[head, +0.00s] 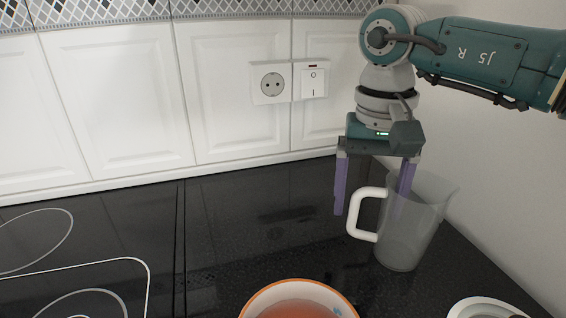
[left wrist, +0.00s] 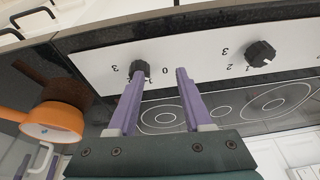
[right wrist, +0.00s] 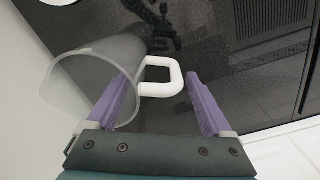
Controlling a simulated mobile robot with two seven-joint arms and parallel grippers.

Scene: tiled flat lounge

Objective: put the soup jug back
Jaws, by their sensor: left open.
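The clear soup jug (head: 420,232) with a white handle stands upright on the black worktop near the right wall. In the right wrist view the jug (right wrist: 85,82) is at the left, with its white handle (right wrist: 160,88) between my fingers. My right gripper (head: 373,190) is open, pointing down at the jug, its fingers either side of the handle. One finger overlaps the jug's wall; I cannot tell whether it is inside or outside. My left gripper (left wrist: 153,100) is open and empty in front of the stove's knob panel, and is out of the head view.
A white round item (head: 487,306) is at the lower right. The hob (head: 60,275) lies left. A white panelled wall with a socket (head: 271,83) closes the back. The middle worktop is clear.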

